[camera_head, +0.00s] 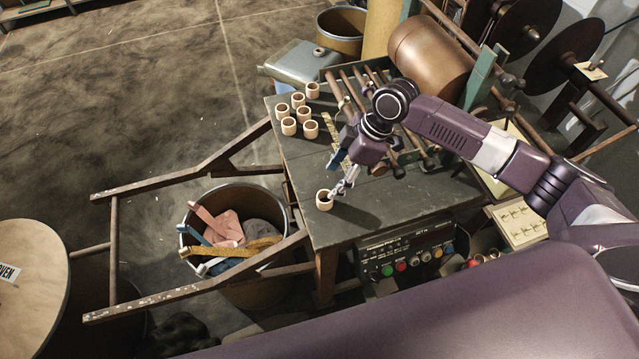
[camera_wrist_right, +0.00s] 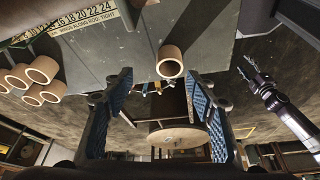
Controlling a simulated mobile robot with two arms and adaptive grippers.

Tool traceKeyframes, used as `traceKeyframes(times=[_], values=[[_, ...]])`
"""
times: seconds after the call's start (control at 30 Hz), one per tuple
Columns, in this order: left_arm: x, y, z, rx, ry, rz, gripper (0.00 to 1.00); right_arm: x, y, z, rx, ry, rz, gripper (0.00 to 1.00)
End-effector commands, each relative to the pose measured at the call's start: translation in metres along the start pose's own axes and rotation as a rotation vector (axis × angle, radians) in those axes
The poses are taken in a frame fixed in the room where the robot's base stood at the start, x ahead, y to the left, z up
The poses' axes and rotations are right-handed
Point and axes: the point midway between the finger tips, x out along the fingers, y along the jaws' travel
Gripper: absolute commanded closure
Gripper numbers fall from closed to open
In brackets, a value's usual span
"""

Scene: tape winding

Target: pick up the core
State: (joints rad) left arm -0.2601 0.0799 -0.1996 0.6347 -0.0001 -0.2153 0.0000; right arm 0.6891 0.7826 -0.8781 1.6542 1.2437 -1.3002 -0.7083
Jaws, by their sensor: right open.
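A single tan, ring-shaped core (camera_head: 324,201) stands upright near the front left corner of the dark worktable (camera_head: 370,215). My right gripper (camera_head: 338,191) is right beside it, at its upper right. In the right wrist view the core (camera_wrist_right: 170,68) lies ahead between the spread fingers of my right gripper (camera_wrist_right: 158,82). The right gripper is open and empty; whether a finger touches the core I cannot tell. Several more cores (camera_head: 304,114) stand grouped at the table's back left. My left gripper (camera_wrist_right: 248,68) shows small at the right of the wrist view, its opening unclear.
A printed scale strip (camera_head: 331,136) lies by the grouped cores. Metal rods and a copper roller (camera_head: 430,58) stand behind. A bin with cloth scraps (camera_head: 262,286) is left of the table, under a wooden frame (camera_head: 160,187). A button panel (camera_head: 410,257) is at the front.

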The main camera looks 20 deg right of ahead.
Motion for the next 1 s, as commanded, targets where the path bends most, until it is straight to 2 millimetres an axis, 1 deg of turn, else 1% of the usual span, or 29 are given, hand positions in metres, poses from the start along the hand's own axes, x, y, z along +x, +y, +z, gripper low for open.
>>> traceKeyframes(times=[0.07, 0.17, 0.2, 0.3, 0.37, 0.4, 0.47, 0.57, 0.6, 0.7, 0.77, 0.87, 1.0], values=[[-0.004, 0.002, 0.01, 0.0, -0.013, 0.002, 0.53, 0.008, -0.001, -0.001, 0.002, 0.0, -0.005, 0.48], [-0.009, 0.006, 0.036, 0.0, -0.05, 0.007, 0.53, 0.019, -0.002, -0.001, 0.001, -0.001, -0.004, 0.48], [-0.012, 0.008, 0.047, 0.0, -0.067, 0.009, 0.53, 0.023, -0.002, -0.001, 0.001, 0.0, -0.004, 0.48], [-0.023, 0.011, 0.069, 0.001, -0.099, 0.014, 0.53, 0.034, -0.004, -0.002, 0.001, -0.001, -0.004, 0.48], [-0.03, 0.012, 0.074, 0.001, -0.106, 0.015, 0.53, 0.043, -0.006, -0.002, 0.003, -0.001, -0.005, 0.48], [-0.034, 0.012, 0.073, 0.001, -0.105, 0.015, 0.53, 0.049, -0.006, -0.002, 0.002, 0.0, -0.005, 0.48], [-0.033, 0.011, 0.067, 0.001, -0.097, 0.014, 0.53, 0.06, -0.006, -0.002, 0.001, 0.001, -0.002, 0.48], [-0.033, 0.008, 0.046, 0.001, -0.069, 0.01, 0.53, 0.07, -0.005, -0.001, 0.001, 0.0, -0.001, 0.48], [-0.032, 0.007, 0.037, 0.001, -0.055, 0.009, 0.53, 0.072, -0.005, -0.001, 0.001, 0.0, 0.0, 0.48], [-0.031, 0.005, 0.021, 0.001, -0.031, 0.006, 0.53, 0.075, -0.005, 0.0, -0.001, 0.0, 0.0, 0.48], [-0.03, 0.004, 0.018, 0.001, -0.028, 0.006, 0.53, 0.075, -0.005, 0.0, -0.001, 0.0, 0.0, 0.48], [-0.03, 0.005, 0.023, 0.001, -0.035, 0.006, 0.53, 0.075, -0.005, 0.0, -0.001, 0.0, 0.0, 0.48], [-0.031, 0.007, 0.037, 0.001, -0.054, 0.009, 0.53, 0.075, -0.005, 0.0, 0.0, 0.0, 0.0, 0.64]])
